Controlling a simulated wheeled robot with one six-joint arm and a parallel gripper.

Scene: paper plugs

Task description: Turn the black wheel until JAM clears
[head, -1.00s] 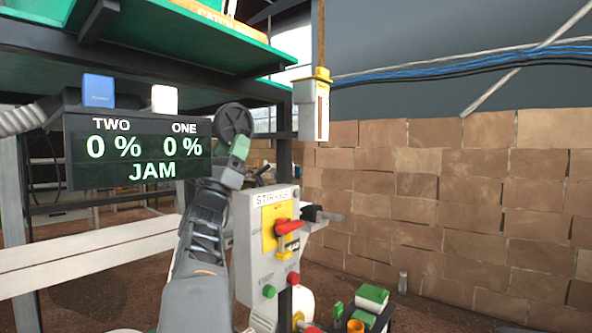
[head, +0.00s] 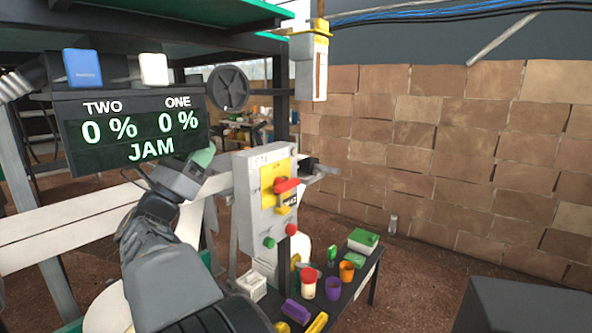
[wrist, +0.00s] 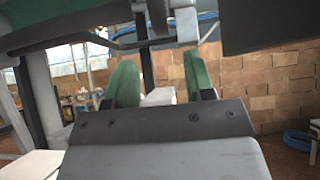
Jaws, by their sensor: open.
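The black wheel (head: 229,88) is a round spoked disc just right of the display in the head view, and nothing covers its face. The dark display (head: 135,130) reads TWO 0 %, ONE 0 % and JAM. My gripper (head: 204,155) has green fingertips and is below and slightly left of the wheel, apart from it in the picture. In the wrist view my gripper (wrist: 160,78) shows two green fingers spread apart with nothing clearly held between them. I cannot make out the wheel in the wrist view.
A grey control box (head: 265,205) with a red switch stands right of my gripper. A yellow-and-white box (head: 311,65) hangs right of the wheel. A low black table (head: 352,287) holds cups and small items. Green shelving (head: 215,12) is overhead.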

